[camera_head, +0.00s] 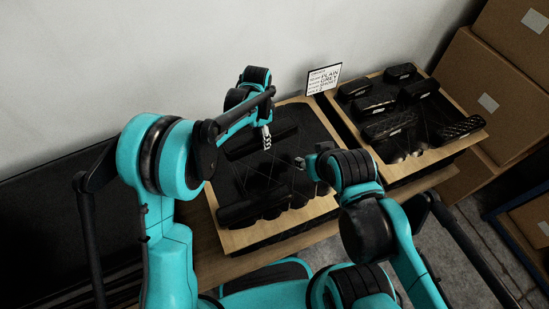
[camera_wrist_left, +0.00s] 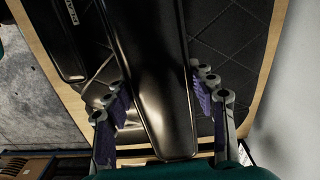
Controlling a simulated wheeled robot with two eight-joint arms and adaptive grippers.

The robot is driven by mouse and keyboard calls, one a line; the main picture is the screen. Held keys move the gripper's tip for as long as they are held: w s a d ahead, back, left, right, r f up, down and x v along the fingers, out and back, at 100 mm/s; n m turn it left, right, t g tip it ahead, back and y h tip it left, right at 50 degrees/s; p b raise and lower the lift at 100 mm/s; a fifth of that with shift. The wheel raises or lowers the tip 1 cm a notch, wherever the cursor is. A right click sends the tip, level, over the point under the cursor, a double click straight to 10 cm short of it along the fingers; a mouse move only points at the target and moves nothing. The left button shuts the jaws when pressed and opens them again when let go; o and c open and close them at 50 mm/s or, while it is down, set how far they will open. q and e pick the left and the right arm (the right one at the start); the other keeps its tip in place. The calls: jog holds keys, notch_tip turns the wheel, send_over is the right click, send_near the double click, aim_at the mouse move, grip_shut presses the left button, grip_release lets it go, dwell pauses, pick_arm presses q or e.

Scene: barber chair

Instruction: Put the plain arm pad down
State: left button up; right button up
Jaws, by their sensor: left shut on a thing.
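A long, smooth black arm pad (camera_wrist_left: 155,60) is between the two fingers of my left gripper (camera_head: 266,138), which is shut on it. In the head view this pad (camera_head: 245,148) lies across the back part of a wooden tray (camera_head: 290,227) with a dark quilted lining. The pictures do not show clearly whether it touches the lining. Another black pad (camera_head: 238,212) lies at the tray's front left; in the left wrist view a labelled pad (camera_wrist_left: 58,42) lies beside the held one. My right gripper (camera_head: 311,166) is over the tray's right side, its fingers too small to judge.
A card (camera_head: 324,79) reading PLAIN GREY SHORT stands behind the trays. A second tray (camera_head: 432,157) on the right holds several black pads. Cardboard boxes (camera_head: 497,62) are stacked at the right, and a white wall (camera_head: 140,60) rises behind.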

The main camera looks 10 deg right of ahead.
pick_arm(q)
jog(key=shift+s+d+f+m, duration=0.25)
jog(key=shift+d+f+m, duration=0.25)
jog(key=shift+f, duration=0.1)
jog(key=b, duration=0.4)
send_over(243, 175)
notch_tip(243, 175, down, 7)
jog(key=shift+s+a+r, duration=0.1)
jog(key=shift+a+r, duration=0.05)
jog(key=shift+r, duration=0.05)
notch_tip(243, 175, down, 4)
jog(key=shift+r+b, duration=0.1)
jog(key=shift+b, duration=0.65)
jog(key=o, duration=1.5)
jog(key=shift+o, duration=0.2)
